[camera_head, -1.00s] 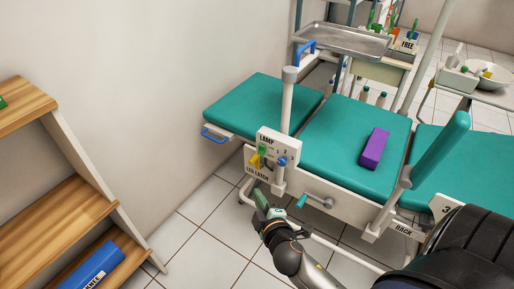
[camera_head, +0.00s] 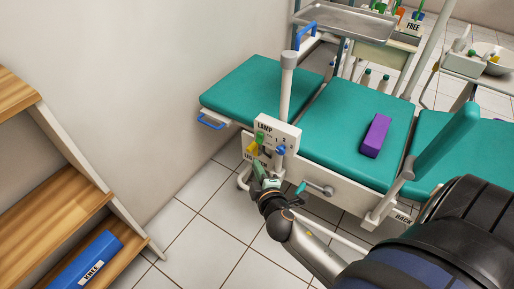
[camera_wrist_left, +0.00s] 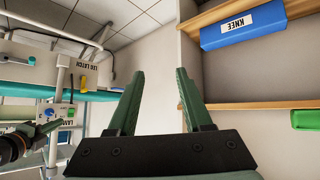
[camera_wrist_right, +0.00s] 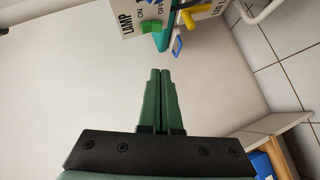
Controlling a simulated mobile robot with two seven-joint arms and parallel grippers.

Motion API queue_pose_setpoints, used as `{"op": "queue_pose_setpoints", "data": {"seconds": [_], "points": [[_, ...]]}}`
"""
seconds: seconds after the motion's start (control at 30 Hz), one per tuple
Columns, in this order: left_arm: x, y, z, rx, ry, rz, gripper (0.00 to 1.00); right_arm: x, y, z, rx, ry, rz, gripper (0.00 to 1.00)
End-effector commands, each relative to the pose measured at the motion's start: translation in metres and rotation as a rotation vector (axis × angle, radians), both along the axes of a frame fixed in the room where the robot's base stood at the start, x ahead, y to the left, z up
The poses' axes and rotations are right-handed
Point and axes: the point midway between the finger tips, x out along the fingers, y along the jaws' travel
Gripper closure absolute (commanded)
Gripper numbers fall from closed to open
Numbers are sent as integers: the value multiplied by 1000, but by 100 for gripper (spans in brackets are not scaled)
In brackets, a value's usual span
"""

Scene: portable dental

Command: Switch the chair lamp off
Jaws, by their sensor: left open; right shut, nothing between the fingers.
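The white lamp panel (camera_head: 290,131), marked LAMP, is on the near side of the green dental chair. Its green switch (camera_head: 260,138) is at the left of the panel, beside a blue knob (camera_head: 281,150). In the right wrist view the green switch (camera_wrist_right: 150,28) shows near the ON and OFF labels; its exact setting is unclear. My right gripper (camera_head: 259,166) is shut and empty, just below the panel, apart from the switch in the right wrist view. My left gripper (camera_wrist_left: 158,75) is open and empty, seen only in its wrist view.
A yellow leg latch handle (camera_head: 252,149) sits close below the switch. A crank with a teal grip (camera_head: 301,187) is right of my gripper. A purple block (camera_head: 376,135) lies on the chair. Wooden shelves (camera_head: 60,205) with a blue KNEE box (camera_head: 88,262) stand left.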

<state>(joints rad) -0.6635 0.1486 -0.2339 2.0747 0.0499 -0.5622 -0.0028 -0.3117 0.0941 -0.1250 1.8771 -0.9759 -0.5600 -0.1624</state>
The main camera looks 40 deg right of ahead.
Motion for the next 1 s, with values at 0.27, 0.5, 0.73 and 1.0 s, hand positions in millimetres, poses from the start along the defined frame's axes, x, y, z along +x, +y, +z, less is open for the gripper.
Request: {"op": "queue_pose_setpoints", "data": {"seconds": [0.27,0.5,0.73,1.0], "points": [[-1,1,-9,1,2,1,50,50,-18,-16,-3,-3,-1,100],[29,5,26,5,-170,-2,50,82,-38,-30,-4,1,-2,100],[45,5,52,5,-290,-7,50,90,-57,-39,0,0,0,100],[49,5,60,3,-323,-8,50,92,-63,-41,1,0,-1,100]]}}
